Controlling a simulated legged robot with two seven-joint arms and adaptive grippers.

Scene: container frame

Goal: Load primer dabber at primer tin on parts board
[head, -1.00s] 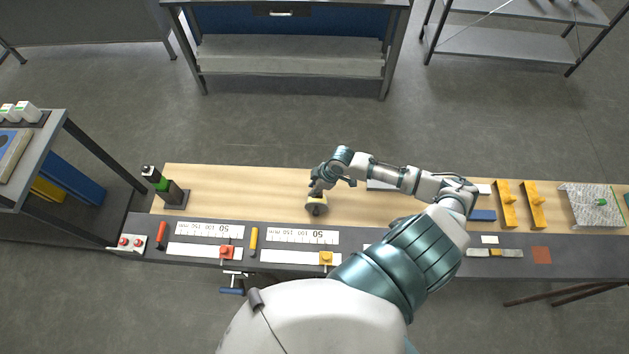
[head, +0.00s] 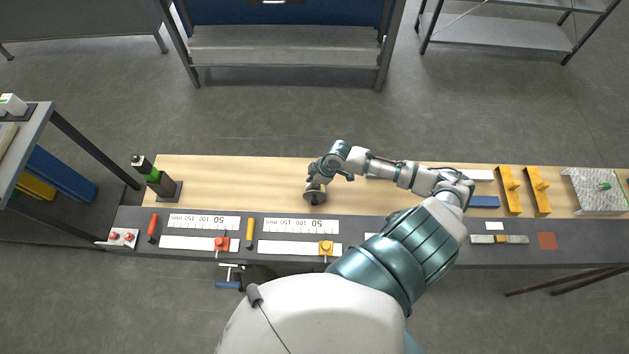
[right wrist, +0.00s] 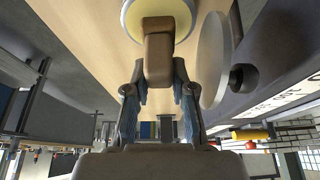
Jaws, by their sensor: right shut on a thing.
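My right gripper (head: 318,180) is low over the middle of the wooden board, pointing down. In the right wrist view its fingers (right wrist: 157,74) are shut on a brown block-like handle, which I take as the primer dabber (right wrist: 158,48). A white disc with a dark knob (right wrist: 211,60) stands on edge beside the right finger. In the head view the grey round thing under the gripper (head: 315,196) has a dark knob. My left gripper is not in view.
Several measuring strips (head: 204,222), a red clamp knob (head: 222,243) and a yellow one (head: 326,248) line the front edge. Yellow brackets (head: 510,190) stand at the right.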

